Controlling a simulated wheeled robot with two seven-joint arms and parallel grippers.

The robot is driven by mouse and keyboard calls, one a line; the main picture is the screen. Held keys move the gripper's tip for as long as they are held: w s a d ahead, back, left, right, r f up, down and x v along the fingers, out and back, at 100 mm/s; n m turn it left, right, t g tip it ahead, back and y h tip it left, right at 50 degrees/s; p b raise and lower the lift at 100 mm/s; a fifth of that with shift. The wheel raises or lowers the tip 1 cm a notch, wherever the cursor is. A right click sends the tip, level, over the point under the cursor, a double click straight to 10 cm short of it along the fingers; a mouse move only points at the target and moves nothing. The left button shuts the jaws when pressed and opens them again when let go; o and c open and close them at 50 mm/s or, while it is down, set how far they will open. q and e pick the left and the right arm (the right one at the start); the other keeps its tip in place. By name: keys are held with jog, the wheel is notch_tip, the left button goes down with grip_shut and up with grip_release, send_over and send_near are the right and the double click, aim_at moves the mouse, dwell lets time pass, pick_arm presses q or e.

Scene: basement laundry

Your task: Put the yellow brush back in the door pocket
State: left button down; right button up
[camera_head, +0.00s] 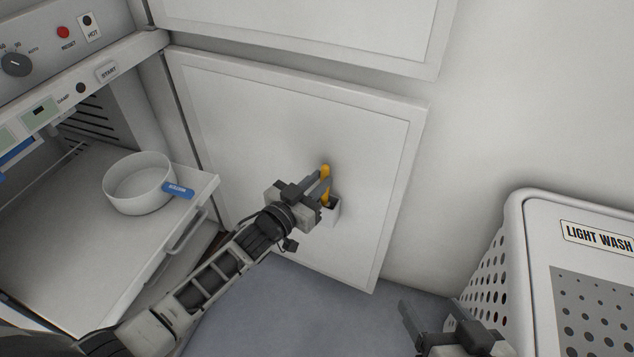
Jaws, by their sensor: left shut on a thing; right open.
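The yellow brush (325,171) is upright in front of the white cabinet door. My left gripper (323,188) is shut on it, and the fingers hide part of it. The door pocket (333,213) is a small white open-topped box on the door, just below the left gripper. The brush's lower end is at the pocket's opening; I cannot tell how deep it sits. My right gripper (428,318) is open and empty at the bottom edge, left of the laundry basket.
A white pan (139,184) with a blue-labelled handle stands on the pulled-out shelf (75,235) at left, beside a control panel (40,60). A white "LIGHT WASH" basket (529,215) stands at right. Grey floor (290,310) is clear below the door.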

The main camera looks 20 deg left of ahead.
pick_arm(q)
jog(key=c, duration=1.3)
grip_release()
jog(key=shift+c, duration=0.2)
jog(key=shift+r, duration=0.15)
jog(key=p+v, duration=0.3)
jog(key=v, duration=0.9)
pick_arm(e)
jog(key=shift+d+f+g+h, duration=0.45)
jog(key=shift+f+g, duration=0.25)
jog(key=shift+f, duration=0.2)
pick_arm(q)
jog(key=shift+r, duration=0.1)
pick_arm(e)
jog(key=shift+s, duration=0.1)
